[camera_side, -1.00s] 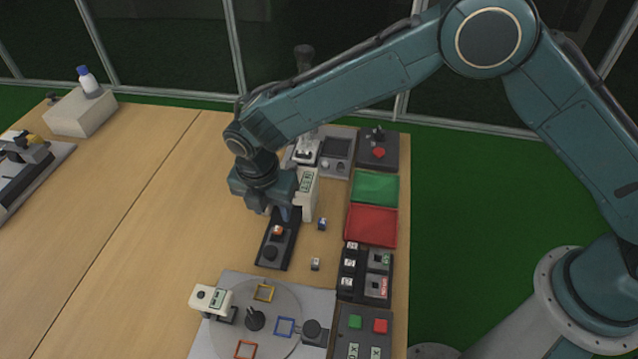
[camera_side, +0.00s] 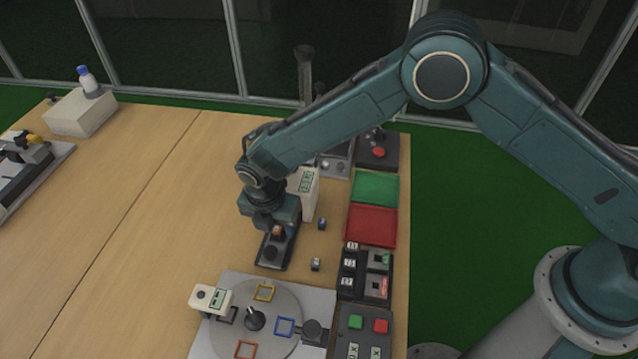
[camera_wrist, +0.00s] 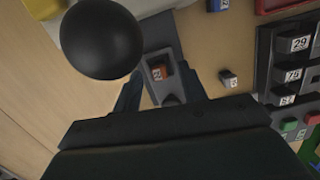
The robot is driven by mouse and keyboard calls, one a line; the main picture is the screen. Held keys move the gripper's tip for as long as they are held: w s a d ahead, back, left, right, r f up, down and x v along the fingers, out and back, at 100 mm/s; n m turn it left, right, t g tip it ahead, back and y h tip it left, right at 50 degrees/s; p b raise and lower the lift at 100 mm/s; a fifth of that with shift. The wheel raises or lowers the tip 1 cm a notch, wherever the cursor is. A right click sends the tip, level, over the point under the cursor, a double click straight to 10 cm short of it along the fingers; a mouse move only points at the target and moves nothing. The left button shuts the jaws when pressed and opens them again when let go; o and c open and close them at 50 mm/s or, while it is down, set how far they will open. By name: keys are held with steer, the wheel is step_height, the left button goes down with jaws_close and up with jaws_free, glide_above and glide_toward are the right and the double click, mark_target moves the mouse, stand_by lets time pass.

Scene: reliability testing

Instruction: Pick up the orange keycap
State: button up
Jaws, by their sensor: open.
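The orange keycap (camera_side: 278,231) sits on a dark narrow fixture (camera_side: 265,262) and shows just below my gripper in the side view. In the wrist view the orange keycap (camera_wrist: 158,73) sits in a grey holder, with a pale marking on it. My gripper (camera_side: 275,228) is open over the fixture. In the wrist view my gripper (camera_wrist: 160,92) has one dark finger on each side of the holder, and the keycap lies between them in the picture. I cannot tell whether the fingers touch anything.
A large black ball (camera_wrist: 102,38) is close to the wrist camera. A white display unit (camera_side: 308,190) stands behind my gripper. Loose keycaps lie at the right, one blue (camera_side: 322,224) and one grey (camera_side: 315,264). Red (camera_side: 372,226) and green (camera_side: 376,187) trays lie farther right.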

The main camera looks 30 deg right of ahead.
mark_target(277, 229)
steer(key=shift+f, duration=0.35)
jaws_close()
steer(key=shift+r, duration=0.1)
stand_by(0.3)
step_height(277, 229, up, 20)
stand_by(0.8)
steer(key=shift+d, duration=0.1)
stand_by(0.4)
